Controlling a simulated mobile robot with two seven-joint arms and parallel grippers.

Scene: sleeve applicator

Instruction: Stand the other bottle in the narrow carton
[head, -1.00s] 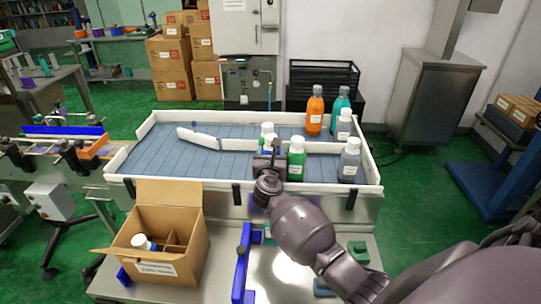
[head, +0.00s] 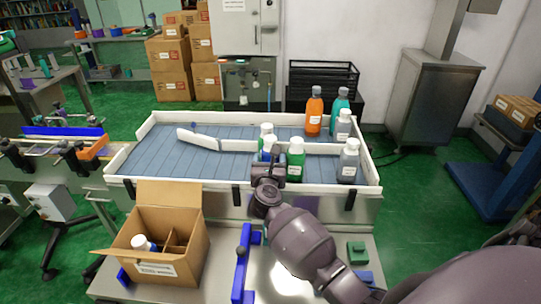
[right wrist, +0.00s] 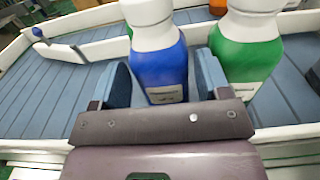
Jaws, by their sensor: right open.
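The blue bottle (right wrist: 158,65) with a white cap stands upright on the conveyor bed. In the head view it is mostly hidden behind my right gripper (head: 268,168). In the right wrist view my right gripper (right wrist: 160,85) is open, with one blue pad on each side of the blue bottle; I cannot tell whether they touch it. The open cardboard carton (head: 183,262) stands at the front left, with dividers inside. A white-capped bottle (head: 142,243) sits in its left part. My left gripper is out of view.
A green bottle (head: 296,162) stands close right of the blue one, and another green bottle (head: 264,134) behind it. Grey bottles (head: 348,164), an orange one (head: 314,115) and a teal one (head: 340,106) stand further right. A white rim (head: 230,192) edges the bed. A blue bracket (head: 242,264) stands beside the carton.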

